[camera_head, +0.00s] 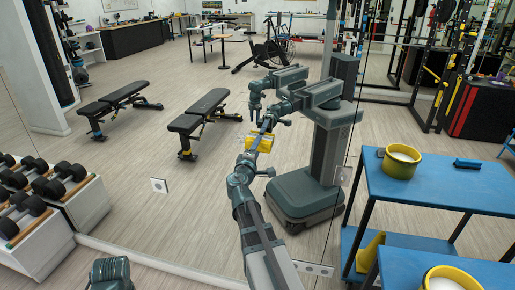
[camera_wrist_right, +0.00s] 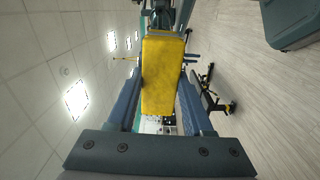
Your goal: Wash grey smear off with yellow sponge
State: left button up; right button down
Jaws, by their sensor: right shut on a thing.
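A large mirror wall fills most of the head view. My right gripper (camera_head: 257,150) reaches up to it and is shut on the yellow sponge (camera_head: 259,142). In the wrist view the sponge (camera_wrist_right: 163,85) sits lengthwise between the two fingers (camera_wrist_right: 163,100), its far end pointing at a reflected gripper. I cannot tell whether the sponge touches the glass. A grey part of my own arm (camera_head: 110,272) shows at the bottom left; the left gripper itself does not show.
A blue cart (camera_head: 400,262) with a yellow pot (camera_head: 448,279) stands at the bottom right. Its apparent reflection shows a pot (camera_head: 400,161) and a dark blue block (camera_head: 467,163). A dumbbell rack (camera_head: 45,215) is at left. Benches and gym racks appear in the mirror.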

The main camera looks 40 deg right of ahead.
aim_at(246, 145)
jog(key=shift+w+a, duration=1.25)
jog(key=shift+w, duration=0.25)
jog(key=shift+w, duration=0.1)
jog(key=shift+w+a, duration=1.2)
jog(key=shift+a, duration=0.05)
jog(key=shift+s, duration=0.1)
jog(key=shift+v, duration=2.95)
jog(key=v, duration=0.3)
